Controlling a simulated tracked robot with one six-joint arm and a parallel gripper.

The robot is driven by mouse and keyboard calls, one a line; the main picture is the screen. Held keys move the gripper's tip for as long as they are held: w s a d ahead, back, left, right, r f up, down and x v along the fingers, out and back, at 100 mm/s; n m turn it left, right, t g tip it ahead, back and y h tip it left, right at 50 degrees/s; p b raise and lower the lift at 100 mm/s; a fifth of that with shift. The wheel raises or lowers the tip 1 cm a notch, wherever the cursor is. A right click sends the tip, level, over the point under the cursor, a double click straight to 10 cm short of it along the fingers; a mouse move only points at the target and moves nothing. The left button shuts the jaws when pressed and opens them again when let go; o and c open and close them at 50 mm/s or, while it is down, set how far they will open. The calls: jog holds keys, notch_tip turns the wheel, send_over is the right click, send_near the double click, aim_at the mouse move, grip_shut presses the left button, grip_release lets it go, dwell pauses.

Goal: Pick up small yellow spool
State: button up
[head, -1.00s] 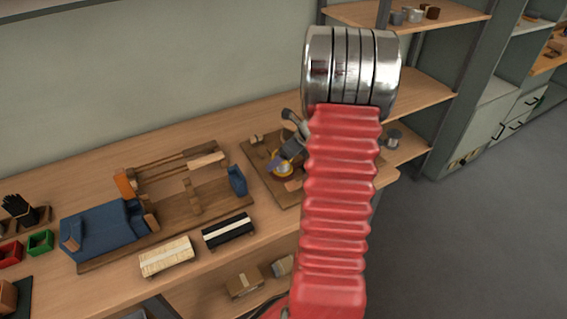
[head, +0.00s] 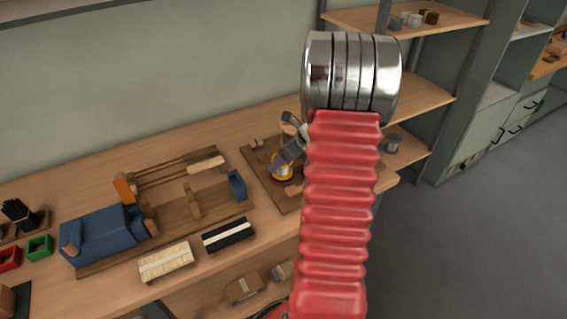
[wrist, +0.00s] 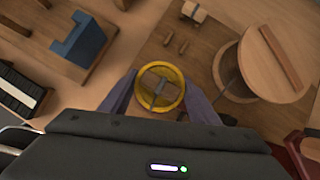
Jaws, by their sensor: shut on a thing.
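The small yellow spool (wrist: 160,88) is a round yellow ring with a grey bar across its middle in the wrist view. It also shows in the head view (head: 281,172), low over the wooden board on the bench. My gripper (wrist: 158,95) is shut on the spool, with one grey-purple finger on each side of it. In the head view my gripper (head: 284,162) is partly hidden behind my red arm. I cannot tell whether the spool touches the board.
A round wooden disc (wrist: 268,62) stands close right of the spool. A blue block (wrist: 80,42) on a wooden fixture is to the left, with a black-and-white brush block (wrist: 20,90) near it.

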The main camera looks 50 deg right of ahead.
notch_tip(320, 180, up, 9)
jog(key=shift+r, duration=0.2)
dwell(0.7)
